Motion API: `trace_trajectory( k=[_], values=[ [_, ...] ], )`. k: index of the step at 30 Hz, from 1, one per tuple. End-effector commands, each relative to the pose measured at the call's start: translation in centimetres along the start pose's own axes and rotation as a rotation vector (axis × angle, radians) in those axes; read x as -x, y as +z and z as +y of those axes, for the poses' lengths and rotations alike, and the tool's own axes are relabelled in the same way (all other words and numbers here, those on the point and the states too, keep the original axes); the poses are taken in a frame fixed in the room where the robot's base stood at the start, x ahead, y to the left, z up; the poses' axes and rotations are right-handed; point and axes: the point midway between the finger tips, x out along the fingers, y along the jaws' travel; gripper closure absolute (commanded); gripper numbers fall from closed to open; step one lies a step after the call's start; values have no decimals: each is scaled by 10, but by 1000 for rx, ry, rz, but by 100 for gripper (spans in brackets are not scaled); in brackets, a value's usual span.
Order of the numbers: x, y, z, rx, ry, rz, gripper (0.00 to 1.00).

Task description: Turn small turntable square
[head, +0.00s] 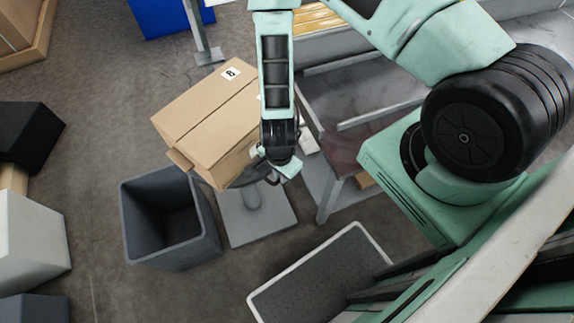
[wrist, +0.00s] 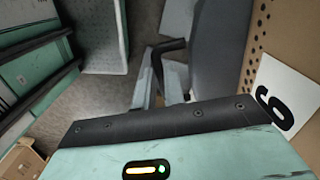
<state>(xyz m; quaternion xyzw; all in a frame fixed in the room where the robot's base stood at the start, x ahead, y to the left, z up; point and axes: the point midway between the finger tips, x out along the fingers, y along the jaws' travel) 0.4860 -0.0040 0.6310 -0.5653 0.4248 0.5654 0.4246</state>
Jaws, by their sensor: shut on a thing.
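The small turntable shows in the head view as a dark disc (head: 247,177) on a grey post and square base plate (head: 262,228); the box above hides most of it. A closed cardboard box (head: 205,115) rests on it, sitting at an angle to the base plate. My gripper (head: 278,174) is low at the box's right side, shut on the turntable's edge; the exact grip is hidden. In the wrist view, the dark turntable (wrist: 220,45) and a perforated box face (wrist: 285,35) with a numbered white label (wrist: 287,95) are close by.
An open grey bin (head: 172,215) stands just left of the turntable. A bench (head: 365,140) is close on the right. A dark-topped platform with a pale rim (head: 325,280) lies in front.

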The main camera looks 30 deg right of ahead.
Motion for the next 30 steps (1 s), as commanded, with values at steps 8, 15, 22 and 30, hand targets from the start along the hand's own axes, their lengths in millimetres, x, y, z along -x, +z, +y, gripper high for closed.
trace_trajectory(
  k=[8,15,22,30],
  values=[
    [1,29,-4,-142,-1,0,100],
    [1,53,-11,-261,-2,1,100],
    [1,73,-18,-363,-2,1,100],
    [1,88,-26,-445,-2,1,100]
  ],
)
